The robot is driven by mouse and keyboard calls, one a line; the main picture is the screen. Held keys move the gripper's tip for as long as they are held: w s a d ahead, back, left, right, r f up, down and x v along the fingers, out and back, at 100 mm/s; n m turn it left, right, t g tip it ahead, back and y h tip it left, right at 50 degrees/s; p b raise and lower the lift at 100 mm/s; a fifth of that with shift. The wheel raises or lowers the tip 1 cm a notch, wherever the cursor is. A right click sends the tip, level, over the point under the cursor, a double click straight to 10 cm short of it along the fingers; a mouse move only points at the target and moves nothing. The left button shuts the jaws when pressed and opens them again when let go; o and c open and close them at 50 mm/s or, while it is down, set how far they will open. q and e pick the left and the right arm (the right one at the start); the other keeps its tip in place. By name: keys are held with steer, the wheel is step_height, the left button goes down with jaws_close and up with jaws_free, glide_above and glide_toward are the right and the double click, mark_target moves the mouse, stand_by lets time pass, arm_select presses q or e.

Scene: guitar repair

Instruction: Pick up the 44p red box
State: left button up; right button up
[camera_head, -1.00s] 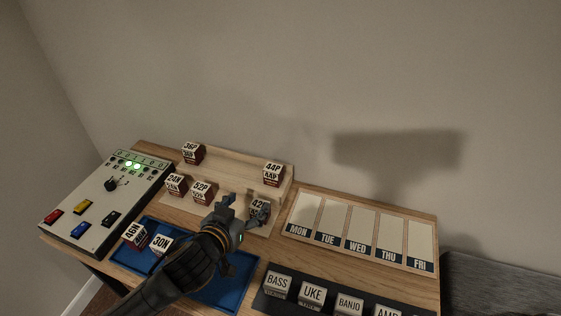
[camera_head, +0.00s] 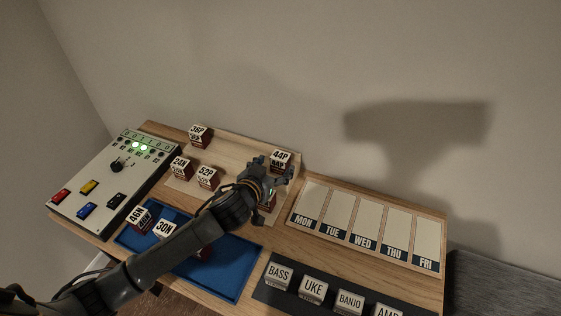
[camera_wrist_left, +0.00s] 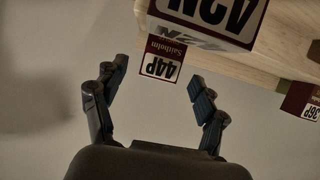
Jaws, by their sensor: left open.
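The 44P red box (camera_head: 281,158) has a white top and dark red sides. It stands at the back right of the pale wooden tray in the head view. In the left wrist view the 44P box (camera_wrist_left: 162,66) appears upside down, between the lines of the two fingers and beyond their tips. My left gripper (camera_head: 274,168) is open and empty, just in front of the box, with its fingers pointing toward it. The gripper hides part of the box's lower side in the head view. My right gripper is not in view.
The 42N box (camera_wrist_left: 207,18) looms close in the left wrist view, and my gripper mostly hides it in the head view. The 36P (camera_head: 200,135), 24N (camera_head: 181,167) and 52P (camera_head: 208,176) boxes stand left on the tray (camera_head: 235,150). A weekday board (camera_head: 365,230) lies right.

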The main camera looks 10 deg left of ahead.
mark_target(278, 163)
arm_select(q)
steer(key=x, duration=0.5)
steer(key=shift+s+f+p, duration=0.1)
steer(key=shift+p, duration=0.3)
steer(key=c, duration=1.4)
